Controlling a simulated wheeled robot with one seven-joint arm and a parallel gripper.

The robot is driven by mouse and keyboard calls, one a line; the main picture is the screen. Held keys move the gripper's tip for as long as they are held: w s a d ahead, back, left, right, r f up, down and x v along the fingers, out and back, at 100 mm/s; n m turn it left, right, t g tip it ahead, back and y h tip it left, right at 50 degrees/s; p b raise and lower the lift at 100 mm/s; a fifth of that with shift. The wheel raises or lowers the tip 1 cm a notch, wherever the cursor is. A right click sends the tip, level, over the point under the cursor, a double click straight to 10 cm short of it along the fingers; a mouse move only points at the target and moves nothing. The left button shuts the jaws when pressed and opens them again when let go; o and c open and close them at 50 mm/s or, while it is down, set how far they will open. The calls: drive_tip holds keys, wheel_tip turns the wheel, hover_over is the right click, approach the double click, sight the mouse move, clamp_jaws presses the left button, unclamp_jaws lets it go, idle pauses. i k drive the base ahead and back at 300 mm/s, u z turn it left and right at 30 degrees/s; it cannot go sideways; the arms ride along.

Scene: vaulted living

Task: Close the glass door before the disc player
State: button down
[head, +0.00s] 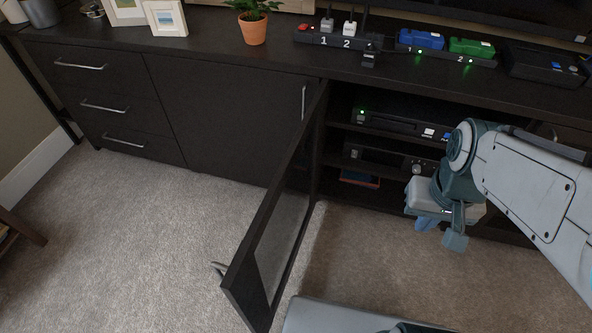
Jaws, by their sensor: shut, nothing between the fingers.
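The glass door (250,284) has a dark frame and stands wide open, swung out from the cabinet toward me. Its hinge side is at the left edge of the open shelf bay. Part of its handle shows at the door's left, near the free end. The disc player (393,124) is a black box with a green light on the upper shelf of the open bay. My gripper (440,233) is shut and empty, pointing down in front of the shelves. It is to the right of the door and apart from it. My arm hides the right part of the bay.
A second device (380,157) sits on the shelf below. The cabinet top holds a potted plant (252,28), picture frames (166,18), a power strip (338,40) and a dock with blue and green blocks (446,46). The carpet (140,240) left of the door is clear.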

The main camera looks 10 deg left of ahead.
sight(257, 279)
drive_tip(key=z, duration=0.05)
drive_tip(key=k, duration=0.15)
drive_tip(key=z, duration=1.95)
drive_tip(key=k, duration=2)
drive_tip(key=u, duration=1.35)
drive_tip(key=i, duration=0.5)
